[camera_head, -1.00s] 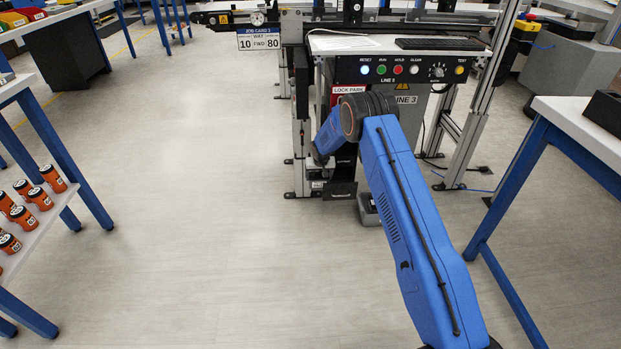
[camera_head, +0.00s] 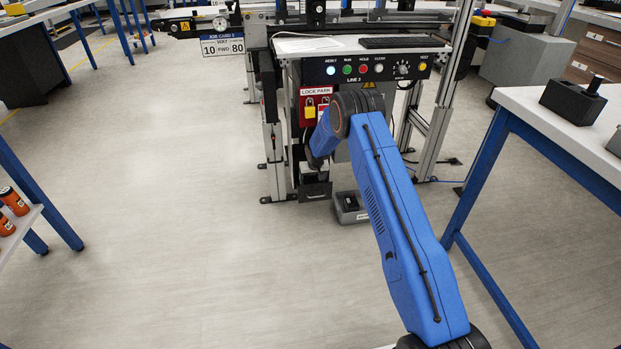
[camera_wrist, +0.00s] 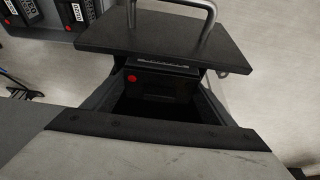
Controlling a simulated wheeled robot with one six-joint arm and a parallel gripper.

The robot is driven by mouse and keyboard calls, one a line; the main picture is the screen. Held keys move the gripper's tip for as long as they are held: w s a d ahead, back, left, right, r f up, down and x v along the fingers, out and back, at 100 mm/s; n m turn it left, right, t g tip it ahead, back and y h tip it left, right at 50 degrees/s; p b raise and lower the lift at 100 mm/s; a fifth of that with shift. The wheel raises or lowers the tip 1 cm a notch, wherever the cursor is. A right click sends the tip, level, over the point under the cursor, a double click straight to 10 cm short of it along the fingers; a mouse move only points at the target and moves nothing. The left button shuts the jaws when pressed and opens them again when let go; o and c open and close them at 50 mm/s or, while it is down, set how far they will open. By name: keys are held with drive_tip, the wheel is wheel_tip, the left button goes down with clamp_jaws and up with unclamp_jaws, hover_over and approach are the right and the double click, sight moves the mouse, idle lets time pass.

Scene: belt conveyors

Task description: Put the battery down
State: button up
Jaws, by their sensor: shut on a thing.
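In the wrist view a dark block with a red dot (camera_wrist: 165,86), which I take to be the battery, sits between two dark side pieces below a black plate with a metal handle (camera_wrist: 150,38). My gripper (camera_wrist: 158,100) is close around this spot and shut on the battery; its fingertips are hard to make out. Just below the block is a dark hollow. A scuffed grey surface with a black edge fills the bottom of the view.
A grey box with dark slots (camera_head: 347,208) stands on the floor right of the console's base. A white-topped bench with blue legs (camera_head: 530,105) is at the right. A rack with orange cans (camera_head: 14,202) is at the left edge. The floor between is clear.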

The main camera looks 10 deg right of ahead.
sight(314, 180)
drive_tip(key=shift+w+d+f, duration=0.1)
drive_tip(key=shift+f, duration=0.6)
drive_tip(key=o, duration=2)
drive_tip(key=shift+f, duration=0.15)
drive_tip(key=shift+o, duration=0.2)
drive_tip(key=shift+s+r, duration=0.2)
drive_tip(key=shift+r, duration=0.4)
drive_tip(key=v, duration=0.6)
drive_tip(key=shift+s+r, duration=0.15)
drive_tip(key=shift+s, duration=0.05)
drive_tip(key=shift+d, duration=0.1)
